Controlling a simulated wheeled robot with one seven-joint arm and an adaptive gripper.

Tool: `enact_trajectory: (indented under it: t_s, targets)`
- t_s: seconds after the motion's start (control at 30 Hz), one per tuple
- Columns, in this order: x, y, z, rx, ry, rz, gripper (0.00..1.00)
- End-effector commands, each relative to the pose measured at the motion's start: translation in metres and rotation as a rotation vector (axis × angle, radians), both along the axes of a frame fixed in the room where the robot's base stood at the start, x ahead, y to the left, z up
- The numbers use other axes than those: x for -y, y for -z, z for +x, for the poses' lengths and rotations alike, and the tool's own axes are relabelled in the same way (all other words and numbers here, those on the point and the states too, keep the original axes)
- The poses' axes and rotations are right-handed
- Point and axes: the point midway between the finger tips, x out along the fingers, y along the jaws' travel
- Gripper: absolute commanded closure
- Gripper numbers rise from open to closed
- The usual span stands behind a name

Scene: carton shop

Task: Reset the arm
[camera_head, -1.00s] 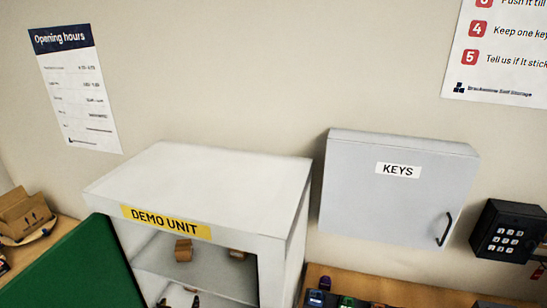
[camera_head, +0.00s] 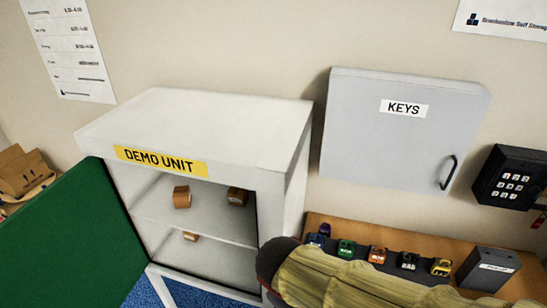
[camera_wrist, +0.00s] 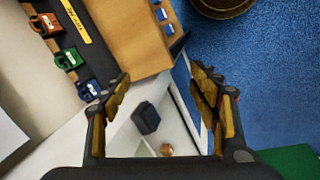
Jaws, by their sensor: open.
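My arm, in a tan sleeve with a dark joint, crosses the bottom right of the head view; my gripper is not seen there. In the wrist view my gripper (camera_wrist: 160,80) is open, its two fingers with ochre pads wide apart. A small dark block (camera_wrist: 147,117) shows between and beyond the fingers, touching neither. It appears to lie in or near a white-walled space, with a small brown box (camera_wrist: 166,149) close by; its exact support is unclear.
The white demo unit (camera_head: 200,112) holds small brown boxes, its green door (camera_head: 75,240) open at left. Coloured padlocks (camera_head: 378,255) line a wooden counter (camera_head: 330,223) beside a dark box (camera_head: 488,268). A key cabinet (camera_head: 390,150) and keypad (camera_head: 512,176) hang on the wall.

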Motion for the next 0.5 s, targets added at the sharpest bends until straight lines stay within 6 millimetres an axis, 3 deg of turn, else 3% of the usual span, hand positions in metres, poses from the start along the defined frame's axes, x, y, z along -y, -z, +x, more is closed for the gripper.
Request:
enact_trajectory:
  t_s: [0.03, 0.2, 0.5]
  targets:
    - [0.013, 0.004, -0.007, 0.012, 0.11, 0.073, 0.39]
    - [0.041, -0.001, -0.03, 0.056, 0.409, 0.291, 0.39]
    - [0.104, -0.018, -0.038, 0.271, 0.695, 0.463, 0.39]
